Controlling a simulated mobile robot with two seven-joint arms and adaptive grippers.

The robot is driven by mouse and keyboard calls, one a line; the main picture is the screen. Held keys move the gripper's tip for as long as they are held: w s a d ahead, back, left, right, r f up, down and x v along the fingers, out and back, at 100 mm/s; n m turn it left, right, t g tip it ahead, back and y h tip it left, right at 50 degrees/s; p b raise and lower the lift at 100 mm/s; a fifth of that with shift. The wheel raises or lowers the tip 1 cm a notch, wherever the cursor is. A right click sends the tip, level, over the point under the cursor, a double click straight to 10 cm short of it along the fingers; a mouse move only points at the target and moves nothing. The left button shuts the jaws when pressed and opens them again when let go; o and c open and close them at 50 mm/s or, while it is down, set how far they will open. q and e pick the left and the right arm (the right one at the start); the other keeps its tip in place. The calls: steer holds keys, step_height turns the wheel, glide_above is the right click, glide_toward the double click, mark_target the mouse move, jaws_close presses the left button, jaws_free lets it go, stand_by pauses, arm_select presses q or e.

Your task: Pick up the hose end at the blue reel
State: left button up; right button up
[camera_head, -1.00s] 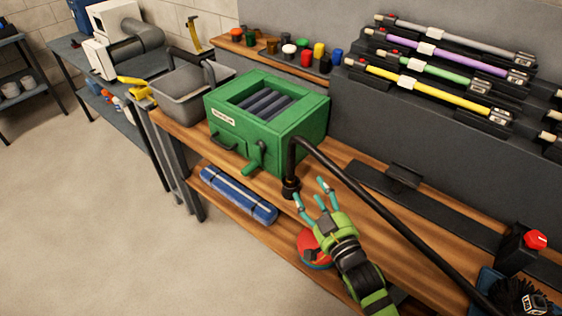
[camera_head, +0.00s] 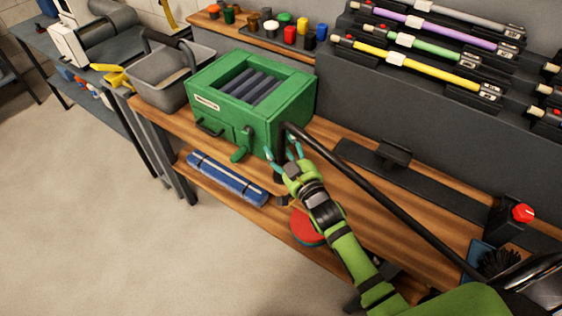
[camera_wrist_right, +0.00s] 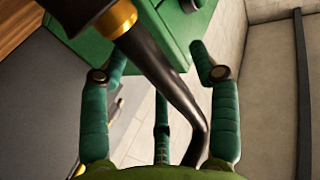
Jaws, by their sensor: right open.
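A black hose (camera_head: 385,198) runs from the lower right up to a bend at the right side of the green box, then turns down. Its lower part there is mostly hidden by my right gripper (camera_head: 282,150). That gripper is open at the downturned part. In the right wrist view, a black hose with a gold ring (camera_wrist_right: 120,19) passes between the spread teal fingers of my right gripper (camera_wrist_right: 157,62). Whether the fingers touch it I cannot tell. No blue reel shows clearly; a blue object (camera_head: 476,258) lies at the hose's lower right. My left gripper is not in view.
The green box (camera_head: 240,120) stands on the wooden bench close beside my right gripper. A grey basket (camera_head: 165,85) is left of it. A blue roll (camera_head: 228,180) and a red disc (camera_head: 305,225) are on the lower shelf. Coloured rods (camera_head: 420,60) hang behind.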

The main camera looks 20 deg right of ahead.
jaws_close()
steer(key=shift+r, duration=0.15)
